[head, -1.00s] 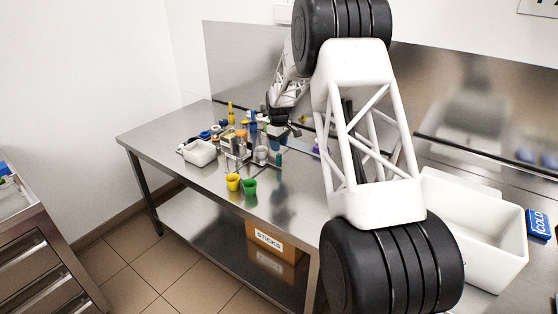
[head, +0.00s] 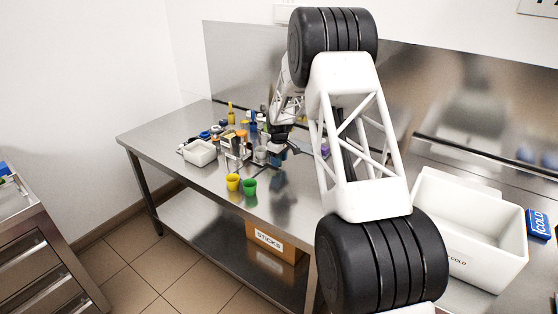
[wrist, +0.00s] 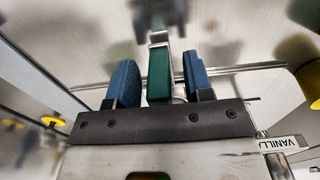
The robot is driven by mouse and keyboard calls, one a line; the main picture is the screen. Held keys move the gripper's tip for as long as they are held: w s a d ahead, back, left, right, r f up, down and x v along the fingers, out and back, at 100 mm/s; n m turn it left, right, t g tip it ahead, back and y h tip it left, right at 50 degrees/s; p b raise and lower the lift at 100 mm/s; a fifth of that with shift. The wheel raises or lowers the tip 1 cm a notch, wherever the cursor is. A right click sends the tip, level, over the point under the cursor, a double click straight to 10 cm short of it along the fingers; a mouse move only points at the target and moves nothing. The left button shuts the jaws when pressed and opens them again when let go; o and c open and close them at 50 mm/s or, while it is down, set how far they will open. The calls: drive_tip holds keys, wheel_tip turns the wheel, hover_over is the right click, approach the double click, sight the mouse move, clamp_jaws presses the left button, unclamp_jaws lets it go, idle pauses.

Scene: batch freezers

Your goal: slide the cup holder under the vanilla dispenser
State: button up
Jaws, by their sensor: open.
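In the wrist view my gripper (wrist: 160,82) has its two blue fingers apart. A green upright grip with a bright metal top (wrist: 159,70) stands between them, with a gap on each side. It looks like the handle of the cup holder; the rest of the holder is hidden or blurred. A tag reading VANILLA (wrist: 284,144) sits at the lower right of the wrist view; I cannot tell the dispenser's body clearly. In the head view my gripper (head: 277,154) is low over the steel table, right of the clustered tools, and its fingers hide the green grip.
A yellow cup (head: 233,182) and a green cup (head: 249,187) stand at the table's front edge. A small white bin (head: 200,153) is to the left. A large white bin (head: 470,220) and a blue COLD pack (head: 539,223) are at right. Thin metal rails (wrist: 240,69) cross near the fingers.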

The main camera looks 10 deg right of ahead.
drive_tip(key=shift+f, duration=0.1)
drive_tip(key=shift+c, duration=0.5)
clamp_jaws()
drive_tip(key=shift+a, duration=0.1)
drive_tip(key=s+a, duration=0.8)
drive_tip(key=shift+s+a, duration=0.2)
drive_tip(key=shift+c, duration=0.6)
unclamp_jaws()
drive_tip(key=shift+a, duration=0.1)
drive_tip(key=shift+o, duration=1.1)
